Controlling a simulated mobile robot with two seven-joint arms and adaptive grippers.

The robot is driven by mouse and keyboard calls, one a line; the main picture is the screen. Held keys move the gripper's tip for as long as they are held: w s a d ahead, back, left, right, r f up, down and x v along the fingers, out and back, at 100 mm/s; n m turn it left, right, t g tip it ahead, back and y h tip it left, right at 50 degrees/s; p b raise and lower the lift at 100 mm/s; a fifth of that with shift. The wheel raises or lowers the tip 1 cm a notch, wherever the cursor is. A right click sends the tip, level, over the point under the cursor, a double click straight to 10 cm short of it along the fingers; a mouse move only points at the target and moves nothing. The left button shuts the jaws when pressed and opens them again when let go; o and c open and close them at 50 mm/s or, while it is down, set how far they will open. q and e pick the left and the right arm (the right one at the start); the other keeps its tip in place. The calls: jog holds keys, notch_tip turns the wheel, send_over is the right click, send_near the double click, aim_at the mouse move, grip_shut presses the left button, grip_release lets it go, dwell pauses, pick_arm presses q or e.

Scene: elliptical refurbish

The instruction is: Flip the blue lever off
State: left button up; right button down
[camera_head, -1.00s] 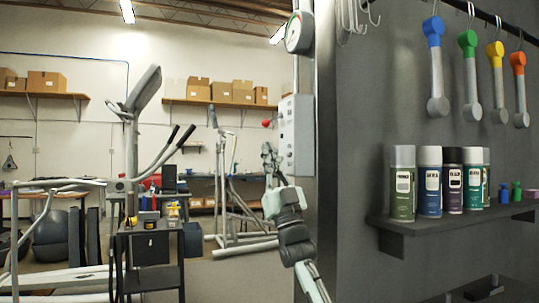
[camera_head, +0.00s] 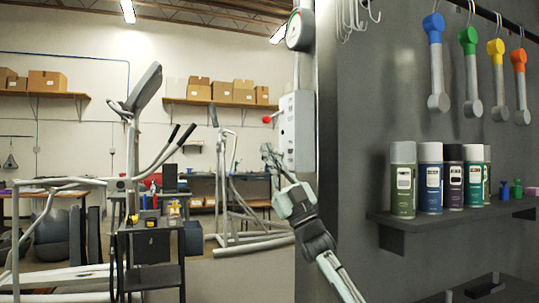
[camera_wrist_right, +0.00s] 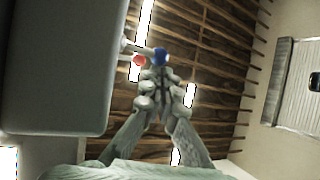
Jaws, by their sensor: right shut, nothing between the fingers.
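A blue ball knob (camera_wrist_right: 160,56), likely the blue lever's end, shows in the right wrist view just beyond my fingertips. I cannot tell whether it touches them. A red ball knob on a thin stem (camera_wrist_right: 139,60) is just left of it. In the head view the red knob (camera_head: 267,119) sticks out left from a light grey control box (camera_head: 298,130); the blue knob is not visible there. My right gripper (camera_head: 266,152) is shut and empty, beside the box's lower left and below the red knob. Its closed fingers also fill the middle of the wrist view (camera_wrist_right: 157,76). My left gripper is not in view.
A dark panel stands right of the box, with a shelf (camera_head: 400,221) of spray cans (camera_head: 403,180) and several hanging tools, one blue-topped (camera_head: 436,60). A round gauge (camera_head: 299,30) sits above the box. Exercise machines stand at left, beyond some open floor.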

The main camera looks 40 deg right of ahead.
pick_arm(q)
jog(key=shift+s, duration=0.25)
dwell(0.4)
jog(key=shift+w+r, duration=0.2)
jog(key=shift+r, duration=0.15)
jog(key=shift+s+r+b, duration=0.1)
jog(key=shift+b, duration=0.2)
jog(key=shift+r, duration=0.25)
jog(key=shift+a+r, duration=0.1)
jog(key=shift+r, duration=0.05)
